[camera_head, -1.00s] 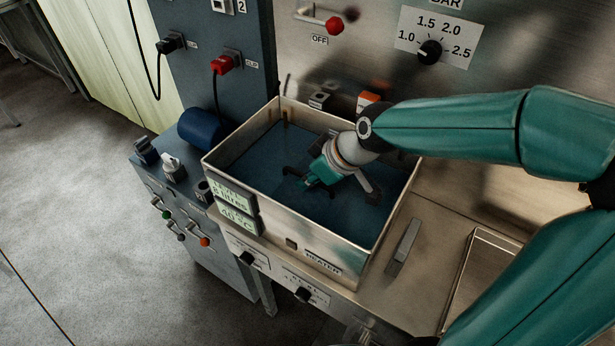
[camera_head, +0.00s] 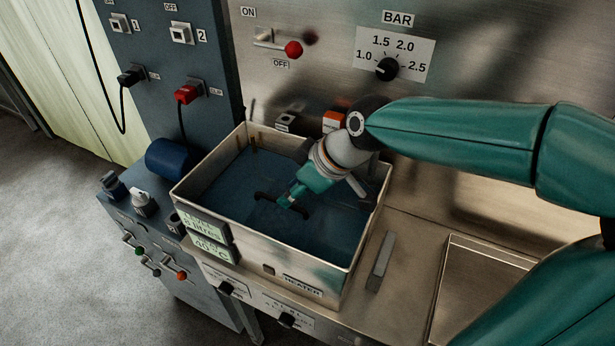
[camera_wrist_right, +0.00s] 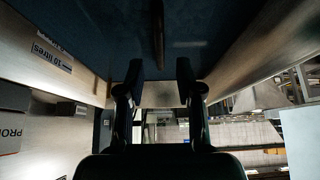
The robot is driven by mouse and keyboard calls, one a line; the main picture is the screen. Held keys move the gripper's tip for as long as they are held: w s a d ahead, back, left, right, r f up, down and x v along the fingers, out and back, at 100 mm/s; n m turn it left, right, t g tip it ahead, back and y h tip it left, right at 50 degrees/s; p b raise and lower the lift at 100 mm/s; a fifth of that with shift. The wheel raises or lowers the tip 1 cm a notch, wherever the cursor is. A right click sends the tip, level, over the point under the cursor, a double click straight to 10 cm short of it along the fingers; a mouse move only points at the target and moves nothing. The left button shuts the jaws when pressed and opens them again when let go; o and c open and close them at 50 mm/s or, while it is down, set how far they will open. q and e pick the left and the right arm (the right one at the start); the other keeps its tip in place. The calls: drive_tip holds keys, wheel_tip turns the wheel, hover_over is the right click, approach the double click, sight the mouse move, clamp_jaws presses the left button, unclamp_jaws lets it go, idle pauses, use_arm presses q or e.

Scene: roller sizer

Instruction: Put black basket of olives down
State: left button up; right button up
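My right gripper (camera_head: 283,205) reaches down from the right into the open metal tank (camera_head: 262,266), over dark blue liquid (camera_head: 320,228). Its two dark fingers are apart. The right wrist view shows the gripper (camera_wrist_right: 160,72) open, with nothing clearly held between the fingers. A thin brown rod (camera_wrist_right: 158,30) shows beyond the fingertips in that view; I cannot tell what it belongs to. I cannot make out a black basket or olives in either view. My left gripper is out of view.
A control panel with a red lever (camera_head: 293,48) and a pressure dial (camera_head: 387,69) stands behind. A blue cylinder (camera_head: 168,159) is left of the tank. A grey bar (camera_head: 380,262) and a shallow recessed tray (camera_head: 480,290) lie to the right.

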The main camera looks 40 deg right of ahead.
drive_tip(key=v, duration=0.6)
drive_tip(key=shift+r, duration=0.1)
idle(0.3)
